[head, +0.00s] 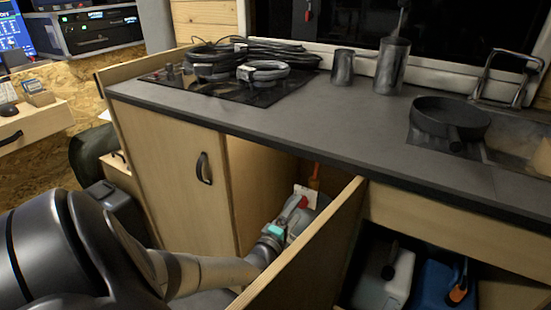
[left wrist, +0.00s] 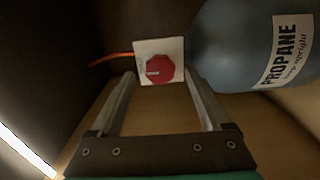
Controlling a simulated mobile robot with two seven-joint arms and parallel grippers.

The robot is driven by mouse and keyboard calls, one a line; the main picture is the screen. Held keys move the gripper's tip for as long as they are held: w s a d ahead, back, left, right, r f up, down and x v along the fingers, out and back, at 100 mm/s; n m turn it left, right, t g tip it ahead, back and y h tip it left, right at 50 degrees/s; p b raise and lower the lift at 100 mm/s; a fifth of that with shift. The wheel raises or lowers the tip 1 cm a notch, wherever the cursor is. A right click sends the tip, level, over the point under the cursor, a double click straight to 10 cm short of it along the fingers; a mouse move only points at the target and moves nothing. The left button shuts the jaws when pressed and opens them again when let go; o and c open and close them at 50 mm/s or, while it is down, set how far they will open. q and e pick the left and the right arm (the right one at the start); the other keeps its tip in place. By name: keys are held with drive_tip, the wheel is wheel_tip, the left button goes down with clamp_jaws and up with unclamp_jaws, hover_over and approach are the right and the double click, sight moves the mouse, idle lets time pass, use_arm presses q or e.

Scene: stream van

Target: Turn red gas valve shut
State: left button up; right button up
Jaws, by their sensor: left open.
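The red gas valve (left wrist: 159,70) is an octagonal red knob on a white square plate (left wrist: 147,48) in the left wrist view. A short pale mark lies sideways on the knob's left half. My left gripper (left wrist: 158,80) is open, with one finger on each side of the knob. I cannot tell whether the fingers touch it. In the head view my left gripper (head: 294,206) reaches into the open cabinet, and the knob is largely hidden there. A grey propane bottle (left wrist: 232,45) stands at the right of the plate. My right gripper is not in view.
An orange hose (left wrist: 110,57) runs left from the plate. The open cabinet door (head: 310,255) stands close beside my left arm. The dark countertop (head: 270,125) lies above, with a pan (head: 440,115) and coiled cables (head: 263,71). White and blue canisters (head: 385,285) stand in the right compartment.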

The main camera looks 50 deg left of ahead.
use_arm(q)
drive_tip(key=p+v, duration=0.4)
drive_tip(key=v, duration=0.8)
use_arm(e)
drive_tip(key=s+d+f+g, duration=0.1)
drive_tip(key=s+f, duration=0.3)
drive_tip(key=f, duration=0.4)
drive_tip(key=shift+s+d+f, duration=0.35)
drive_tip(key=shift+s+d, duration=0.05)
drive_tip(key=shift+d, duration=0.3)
use_arm(q)
drive_tip(key=shift+s, duration=0.15)
